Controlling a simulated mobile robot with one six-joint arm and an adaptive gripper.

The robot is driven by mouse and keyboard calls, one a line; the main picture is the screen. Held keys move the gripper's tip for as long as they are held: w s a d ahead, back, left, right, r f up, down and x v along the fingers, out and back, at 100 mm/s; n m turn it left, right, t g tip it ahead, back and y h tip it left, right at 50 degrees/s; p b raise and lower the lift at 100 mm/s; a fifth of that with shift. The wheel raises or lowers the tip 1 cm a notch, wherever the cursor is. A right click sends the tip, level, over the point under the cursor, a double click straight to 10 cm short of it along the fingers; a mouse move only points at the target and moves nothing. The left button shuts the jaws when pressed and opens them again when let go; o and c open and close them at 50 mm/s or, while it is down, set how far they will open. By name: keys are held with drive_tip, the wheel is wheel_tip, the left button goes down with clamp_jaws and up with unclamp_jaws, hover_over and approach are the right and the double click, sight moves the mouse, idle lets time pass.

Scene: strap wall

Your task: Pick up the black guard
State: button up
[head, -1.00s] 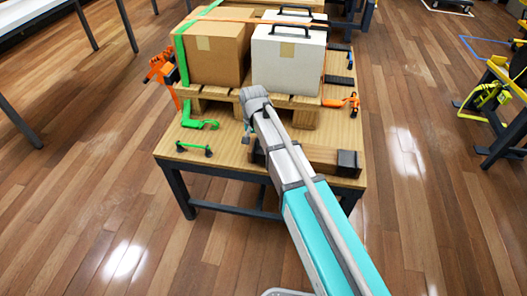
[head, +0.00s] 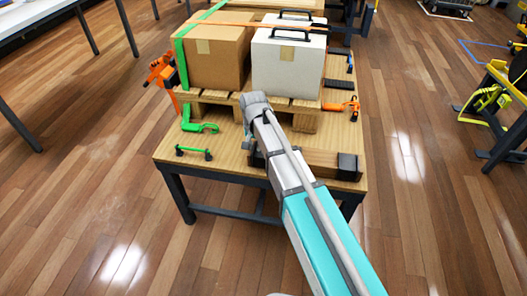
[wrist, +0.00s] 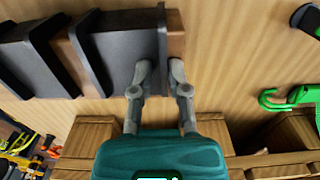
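The black guard (wrist: 125,52) is a dark angled piece on a wooden beam, seen in the wrist view just beyond my gripper. My gripper (wrist: 160,68) has its two fingers apart, one on each side of the guard's upright edge. I cannot tell whether either finger touches it. More dark angled pieces (wrist: 50,55) sit along the beam to the left. In the head view, my arm hides most of this spot; a black piece (head: 348,167) shows at the beam's right end.
A brown box (head: 215,55) and a white case (head: 290,60) stand on a pallet (head: 225,97) behind the beam. Green hooks (head: 195,153) lie on the table's left; an orange ratchet (head: 342,107) is at the right. Bare tabletop (head: 225,165) shows at front left.

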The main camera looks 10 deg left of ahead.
clamp_jaws()
drive_tip(key=shift+s+r+p, duration=0.75)
drive_tip(key=shift+r+p, duration=0.05)
drive_tip(key=shift+p, duration=0.05)
drive_tip(key=s+r+p, duration=0.6)
drive_tip(key=s, duration=0.6)
drive_tip(key=shift+s+r, duration=0.2)
drive_tip(key=shift+s, duration=0.1)
drive_tip(key=shift+r+p, duration=0.1)
drive_tip(key=shift+p, duration=0.2)
wheel_tip(320, 180, up, 20)
drive_tip(key=p, duration=1.9)
drive_tip(key=shift+f, duration=0.25)
drive_tip(key=shift+a, duration=0.1)
